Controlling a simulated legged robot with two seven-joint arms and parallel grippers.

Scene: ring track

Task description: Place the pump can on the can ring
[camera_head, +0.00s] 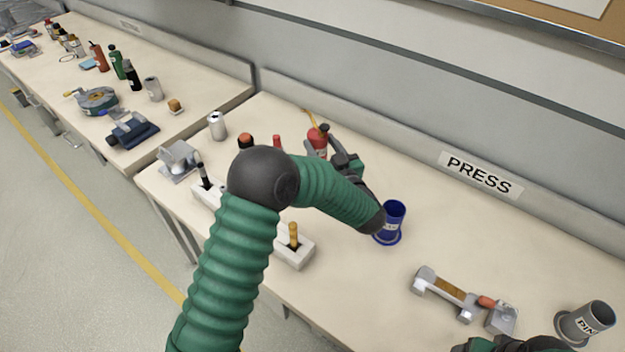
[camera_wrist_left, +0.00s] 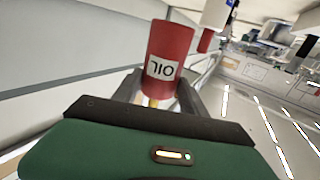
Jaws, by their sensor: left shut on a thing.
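The pump can (camera_head: 317,138) is a red can with a thin yellow-orange spout, in the middle of the head view over the PRESS bench. My left gripper (camera_head: 324,147) is shut on it, partly hidden behind my own forearm. In the left wrist view the can (camera_wrist_left: 169,50) sits between the fingers (camera_wrist_left: 158,88), its OIL label upside down in that picture. I cannot tell whether its base touches the bench. A thin ring (camera_head: 67,58) lies on the far bench; I cannot tell whether it is the can ring.
A blue cup (camera_head: 393,222) stands right of the left gripper. A grey PIN cup (camera_head: 585,322) and a metal fixture (camera_head: 450,291) are at the lower right. A silver can (camera_head: 217,125) stands to the left. Bottles and tools crowd the far bench.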

